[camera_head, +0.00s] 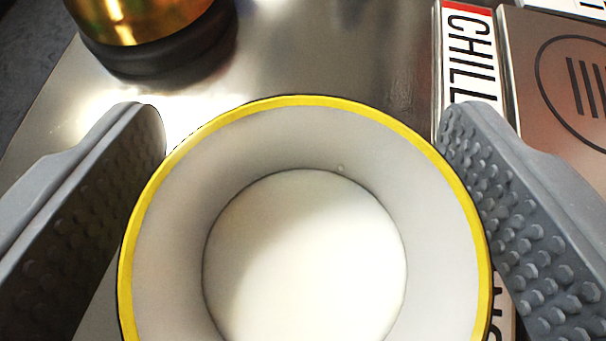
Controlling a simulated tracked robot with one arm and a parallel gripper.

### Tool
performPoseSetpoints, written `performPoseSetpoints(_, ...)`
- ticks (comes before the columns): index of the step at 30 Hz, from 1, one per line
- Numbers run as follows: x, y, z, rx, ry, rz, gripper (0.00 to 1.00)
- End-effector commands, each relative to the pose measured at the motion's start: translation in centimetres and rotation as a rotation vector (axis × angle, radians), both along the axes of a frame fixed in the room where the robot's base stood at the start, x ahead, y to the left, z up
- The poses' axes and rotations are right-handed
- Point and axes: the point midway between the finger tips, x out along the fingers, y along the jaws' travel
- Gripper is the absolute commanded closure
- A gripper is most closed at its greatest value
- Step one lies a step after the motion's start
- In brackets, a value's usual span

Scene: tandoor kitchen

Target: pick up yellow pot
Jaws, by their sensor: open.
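The yellow pot (302,101) shows as a round vessel with a yellow rim and a pale grey-white inside, seen from above in the middle of the view. It looks empty, and its lower edge runs out of the picture. My gripper (302,120) is open, with one grey studded finger on the left of the pot and one on the right. The pot's rim lies between the fingers and comes close to both. I cannot tell whether either finger touches it. The pot's outer wall is hidden.
The pot is over a shiny metal surface (330,60). A brass-coloured vessel with a dark base (145,22) stands at the upper left. A box lettered "CHILL" (468,55) and a brown box (555,70) lie close on the right. Clear metal lies beyond the pot.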

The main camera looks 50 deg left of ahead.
Motion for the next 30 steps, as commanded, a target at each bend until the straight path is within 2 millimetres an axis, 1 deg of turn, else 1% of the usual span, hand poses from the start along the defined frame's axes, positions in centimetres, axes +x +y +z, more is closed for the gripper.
performPoseSetpoints(5, 0.0, 0.0, 0.0, 0.000, 0.000, 0.000, 0.24)
performPoseSetpoints(6, 0.0, 0.0, 0.0, 0.001, -0.001, 0.000, 0.35)
performPoseSetpoints(8, 0.0, 0.0, 0.0, 0.001, -0.001, 0.000, 0.52)
performPoseSetpoints(9, 0.0, 0.0, 0.0, 0.001, -0.001, 0.000, 0.63)
performPoseSetpoints(11, 0.0, 0.0, 0.0, 0.001, -0.001, 0.000, 0.78)
performPoseSetpoints(23, 0.0, 0.0, 0.2, 0.000, -0.001, 0.000, 0.78)
performPoseSetpoints(30, 0.0, -0.1, 1.2, 0.000, -0.003, 0.000, 0.78)
